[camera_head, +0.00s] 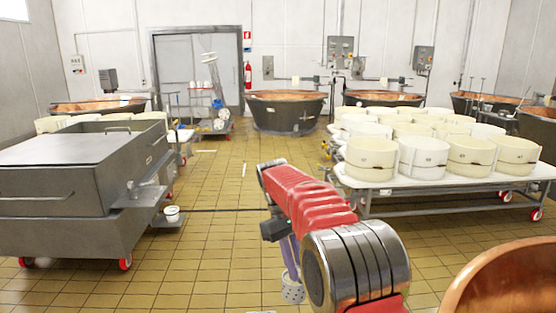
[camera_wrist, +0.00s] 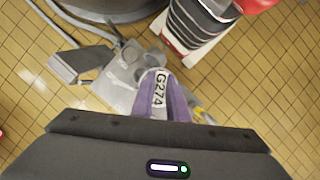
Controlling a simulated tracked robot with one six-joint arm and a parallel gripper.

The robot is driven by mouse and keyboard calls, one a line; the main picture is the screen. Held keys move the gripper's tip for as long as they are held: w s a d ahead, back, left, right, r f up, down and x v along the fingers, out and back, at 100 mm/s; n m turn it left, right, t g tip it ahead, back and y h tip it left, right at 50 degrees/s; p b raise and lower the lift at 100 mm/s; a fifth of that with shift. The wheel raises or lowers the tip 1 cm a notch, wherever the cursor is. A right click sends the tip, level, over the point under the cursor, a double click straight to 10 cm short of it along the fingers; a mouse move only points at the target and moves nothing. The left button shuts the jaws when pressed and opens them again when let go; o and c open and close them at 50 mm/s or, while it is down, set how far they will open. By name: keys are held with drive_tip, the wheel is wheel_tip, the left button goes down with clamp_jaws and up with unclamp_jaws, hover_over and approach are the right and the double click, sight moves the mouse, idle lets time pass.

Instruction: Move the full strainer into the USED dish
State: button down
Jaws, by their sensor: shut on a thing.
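My gripper (camera_head: 290,268) hangs low in front of my base in the head view, its purple fingers pointing down. It is shut on a small white perforated cup, which looks like the strainer (camera_head: 293,292), held upright below the fingertips. In the wrist view the purple fingers of my gripper (camera_wrist: 165,98) close on either side of a white part marked G274 (camera_wrist: 159,90). The strainer's contents cannot be seen. No dish with a readable USED label shows in either view.
A grey cart (camera_head: 50,190) stands at left, with a small white pot (camera_head: 172,213) on a low ledge. A table (camera_head: 375,181) of white cheese moulds stands at right. A copper rim (camera_head: 500,282) is near at lower right. The tiled floor (camera_head: 225,235) between is clear.

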sight(302, 291)
drive_tip(key=shift+a, duration=1.3)
drive_tip(key=shift+w, duration=0.1)
drive_tip(key=shift+w+f, duration=0.1)
drive_tip(key=shift+w, duration=0.05)
drive_tip(key=shift+w+a+f+m, duration=0.15)
drive_tip(key=shift+f+m, duration=0.1)
drive_tip(key=shift+m, duration=0.15)
wheel_tip(302, 291, down, 2)
drive_tip(key=shift+m+y, duration=0.3)
drive_tip(key=shift+m, duration=0.2)
drive_tip(key=d+f+m, duration=0.1)
drive_tip(key=f, duration=0.1)
drive_tip(key=s+d+f+m, duration=0.1)
drive_tip(key=d, duration=0.1)
drive_tip(key=d+f+m+y, duration=0.1)
drive_tip(key=f, duration=0.1)
drive_tip(key=shift+s+d+f+g, duration=0.3)
drive_tip(key=shift+s+d+g, duration=0.05)
drive_tip(key=shift+g, duration=0.05)
drive_tip(key=s+d+f+m+y, duration=0.1)
drive_tip(key=s+d+f+m, duration=0.1)
drive_tip(key=d, duration=0.6)
drive_tip(key=shift+f+m, duration=0.4)
drive_tip(key=shift+f, duration=0.1)
drive_tip(key=shift+s, duration=0.1)
